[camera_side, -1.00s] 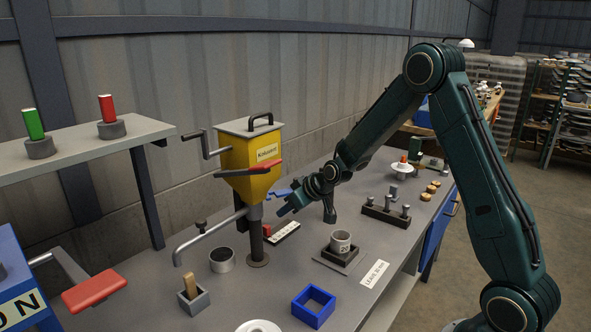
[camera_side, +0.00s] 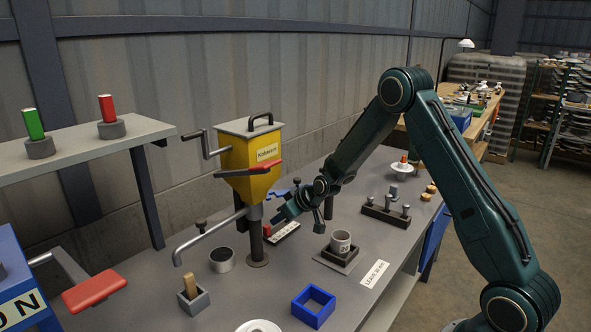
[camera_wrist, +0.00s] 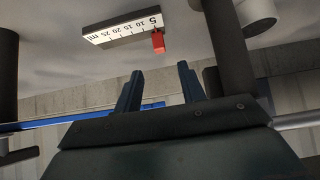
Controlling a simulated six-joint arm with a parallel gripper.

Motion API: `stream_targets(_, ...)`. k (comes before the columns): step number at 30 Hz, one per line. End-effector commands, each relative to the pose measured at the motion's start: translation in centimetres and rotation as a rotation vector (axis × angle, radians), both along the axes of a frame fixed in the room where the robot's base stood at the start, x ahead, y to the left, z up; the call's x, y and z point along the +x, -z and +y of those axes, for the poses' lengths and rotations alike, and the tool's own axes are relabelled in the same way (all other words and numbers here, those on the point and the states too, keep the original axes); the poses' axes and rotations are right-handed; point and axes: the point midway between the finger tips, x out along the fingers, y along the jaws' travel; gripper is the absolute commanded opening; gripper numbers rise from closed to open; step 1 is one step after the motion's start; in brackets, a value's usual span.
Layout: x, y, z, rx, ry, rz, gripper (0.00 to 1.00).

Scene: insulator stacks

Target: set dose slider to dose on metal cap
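The dose scale (camera_side: 284,232) is a white plate on a dark base, lying on the bench behind the yellow hopper's post. Its red slider (camera_side: 267,230) is at its left end. In the wrist view the scale (camera_wrist: 120,27) reads 5 to 25 ml, and the red slider (camera_wrist: 158,43) is by the 5. My gripper (camera_side: 276,219) is just above the slider in the side view. In the wrist view its two fingers (camera_wrist: 163,82) are apart and empty, short of the slider. A grey metal cap (camera_side: 340,241) sits in a dark square holder, its marking looking like 20.
The yellow hopper (camera_side: 252,165) with its post and spout stands left of my gripper. A dark rack (camera_side: 386,215) of metal pegs stands to the right. A blue square frame (camera_side: 313,306) and a grey cup (camera_side: 221,260) are nearer the front.

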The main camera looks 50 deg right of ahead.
Motion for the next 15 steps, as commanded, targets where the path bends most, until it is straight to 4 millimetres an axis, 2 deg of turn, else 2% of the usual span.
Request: stream_targets(15, 4.6, 4.7, 0.0, 0.001, -0.001, 0.001, 0.40)
